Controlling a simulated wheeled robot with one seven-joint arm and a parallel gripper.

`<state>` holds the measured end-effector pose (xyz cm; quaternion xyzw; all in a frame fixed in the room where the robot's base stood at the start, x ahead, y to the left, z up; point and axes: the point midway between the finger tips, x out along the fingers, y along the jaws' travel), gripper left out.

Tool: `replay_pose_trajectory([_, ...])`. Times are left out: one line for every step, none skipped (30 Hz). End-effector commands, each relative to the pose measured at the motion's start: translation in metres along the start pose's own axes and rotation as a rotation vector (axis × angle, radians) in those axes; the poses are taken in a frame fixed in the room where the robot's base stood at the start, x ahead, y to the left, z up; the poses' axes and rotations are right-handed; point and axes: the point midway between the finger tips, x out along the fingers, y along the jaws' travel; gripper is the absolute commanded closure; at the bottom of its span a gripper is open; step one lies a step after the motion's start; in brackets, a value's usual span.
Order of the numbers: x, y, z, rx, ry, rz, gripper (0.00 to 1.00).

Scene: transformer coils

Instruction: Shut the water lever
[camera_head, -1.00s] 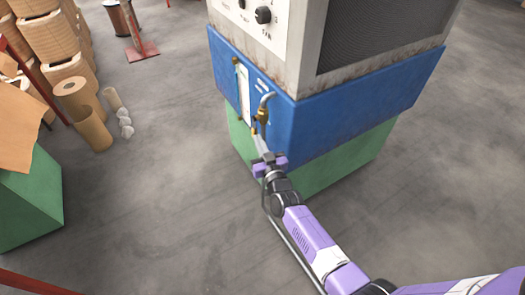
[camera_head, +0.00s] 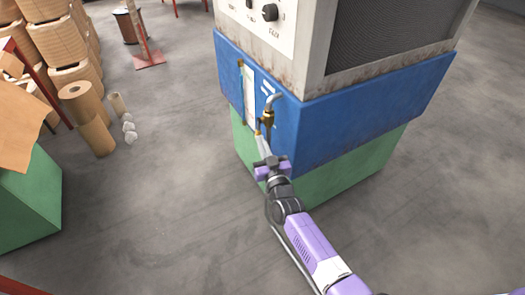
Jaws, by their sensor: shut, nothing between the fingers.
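The water lever belongs to a small brass valve (camera_head: 267,119) on a bent grey pipe (camera_head: 272,100), on the front of a blue machine base (camera_head: 350,115). My gripper (camera_head: 259,136) is shut and empty, with its tips just below and left of the valve. Whether the tips touch the lever is too small to tell. The lever is hard to make out against the brass body and my fingertips, so its exact angle is unclear.
A pale vertical gauge strip (camera_head: 248,95) is just left of the valve. The base stands on a green plinth (camera_head: 345,185). Cardboard rolls (camera_head: 90,118) and a green block (camera_head: 28,200) are at left. The grey floor (camera_head: 160,200) between is clear.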

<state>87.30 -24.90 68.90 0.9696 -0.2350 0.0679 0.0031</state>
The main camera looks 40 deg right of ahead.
Motion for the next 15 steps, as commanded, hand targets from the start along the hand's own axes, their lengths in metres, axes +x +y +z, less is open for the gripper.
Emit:
replay_pose_trajectory([0.0, -0.001, 0.012, 0.005, 0.023, -0.001, 1.0])
replay_pose_trajectory([0.001, -0.001, 0.013, 0.008, 0.038, -0.001, 1.0])
replay_pose_trajectory([0.003, -0.001, 0.014, 0.011, 0.057, 0.0, 1.0])
replay_pose_trajectory([0.004, -0.001, 0.015, 0.014, 0.071, 0.0, 1.0])
replay_pose_trajectory([0.004, -0.001, 0.015, 0.017, 0.086, 0.0, 1.0])
replay_pose_trajectory([0.006, -0.001, 0.016, 0.021, 0.106, 0.0, 1.0])
replay_pose_trajectory([0.007, -0.001, 0.016, 0.023, 0.12, 0.0, 1.0])
replay_pose_trajectory([0.008, -0.002, 0.017, 0.026, 0.134, 0.0, 1.0])
replay_pose_trajectory([0.01, -0.002, 0.017, 0.03, 0.155, 0.0, 1.0])
replay_pose_trajectory([0.011, -0.002, 0.017, 0.034, 0.17, 0.0, 1.0])
replay_pose_trajectory([0.012, -0.003, 0.018, 0.037, 0.184, 0.0, 1.0])
replay_pose_trajectory([0.013, -0.003, 0.018, 0.042, 0.203, -0.001, 1.0])
replay_pose_trajectory([0.014, -0.003, 0.018, 0.044, 0.219, 0.0, 1.0])
replay_pose_trajectory([0.015, -0.003, 0.018, 0.047, 0.234, 0.0, 1.0])
replay_pose_trajectory([0.017, -0.003, 0.019, 0.05, 0.253, 0.0, 1.0])
